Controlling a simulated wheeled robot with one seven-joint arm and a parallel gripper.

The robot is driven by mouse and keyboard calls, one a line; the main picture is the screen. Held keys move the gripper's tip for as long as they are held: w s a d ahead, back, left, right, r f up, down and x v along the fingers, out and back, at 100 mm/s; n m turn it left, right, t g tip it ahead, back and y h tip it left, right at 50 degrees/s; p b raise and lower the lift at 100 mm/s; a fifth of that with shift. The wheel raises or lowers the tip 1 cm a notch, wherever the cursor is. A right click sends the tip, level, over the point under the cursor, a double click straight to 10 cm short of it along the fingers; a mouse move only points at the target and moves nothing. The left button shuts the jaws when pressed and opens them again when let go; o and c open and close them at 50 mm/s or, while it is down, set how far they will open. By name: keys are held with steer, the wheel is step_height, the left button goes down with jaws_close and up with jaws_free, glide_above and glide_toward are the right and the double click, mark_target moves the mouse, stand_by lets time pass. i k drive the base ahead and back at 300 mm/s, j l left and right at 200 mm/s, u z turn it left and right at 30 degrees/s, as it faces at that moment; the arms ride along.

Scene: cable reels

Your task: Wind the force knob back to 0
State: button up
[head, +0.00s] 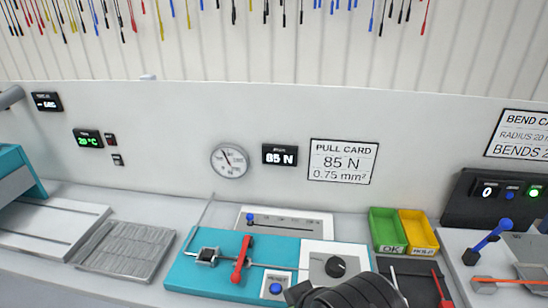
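The force knob (335,266) is a round black knob on a white panel (318,263) at the right end of the teal pull fixture (195,273). The panel's scale marks are too small to read. A display (280,155) on the wall reads 85 N, and a round dial gauge (230,161) hangs left of it. The black end of my arm, with my gripper (298,292), is at the bottom edge, just below and in front of the knob. Its fingers are not clear, and I cannot tell whether they touch anything.
A red lever (242,259) stands on the fixture, with a blue button (276,288) beside my gripper. Green (387,229) and yellow (419,230) bins stand right of the knob. A pull card (343,161) reads 85 N. A grey ribbed tray (125,251) lies left.

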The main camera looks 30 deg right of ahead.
mark_target(335, 267)
steer(key=z, duration=1.15)
